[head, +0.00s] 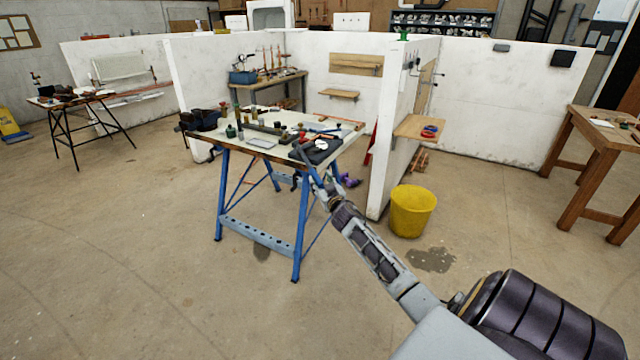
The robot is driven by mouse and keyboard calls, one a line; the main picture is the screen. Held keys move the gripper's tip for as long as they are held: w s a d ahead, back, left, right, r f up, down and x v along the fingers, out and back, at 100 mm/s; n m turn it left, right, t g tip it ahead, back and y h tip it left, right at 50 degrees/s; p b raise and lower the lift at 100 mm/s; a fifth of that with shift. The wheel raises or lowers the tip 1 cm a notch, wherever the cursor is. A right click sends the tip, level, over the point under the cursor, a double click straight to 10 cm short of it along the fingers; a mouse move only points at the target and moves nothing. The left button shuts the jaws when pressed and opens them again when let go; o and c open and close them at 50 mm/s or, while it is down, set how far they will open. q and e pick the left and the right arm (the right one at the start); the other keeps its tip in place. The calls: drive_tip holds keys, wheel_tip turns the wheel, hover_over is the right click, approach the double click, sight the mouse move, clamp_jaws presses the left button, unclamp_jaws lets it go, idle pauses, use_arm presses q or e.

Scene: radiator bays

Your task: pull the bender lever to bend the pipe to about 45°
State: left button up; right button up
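A workbench (290,122) with blue folding legs stands in the middle of the head view, with many small tools on its pale top. The bender, its lever and the pipe are too small among these tools for me to tell apart surely. A dark mat or tray (322,157) lies at the bench's near right corner. My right arm reaches in from the lower right. Its gripper (308,168) is at that corner, by the bench edge, and I cannot tell whether it touches anything or how its fingers stand. My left gripper is out of view.
A yellow bucket (412,211) stands on the floor right of the bench, beside a wet patch (431,259). A white partition wall (401,130) with a small wooden shelf (420,127) stands behind it. A wooden table (606,150) is far right. The floor in front is clear.

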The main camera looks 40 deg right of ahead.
drive_tip(key=v, duration=1.2)
drive_tip(key=shift+s+f, duration=0.2)
drive_tip(key=shift+f, duration=0.05)
idle(0.8)
drive_tip(key=shift+c, duration=0.2)
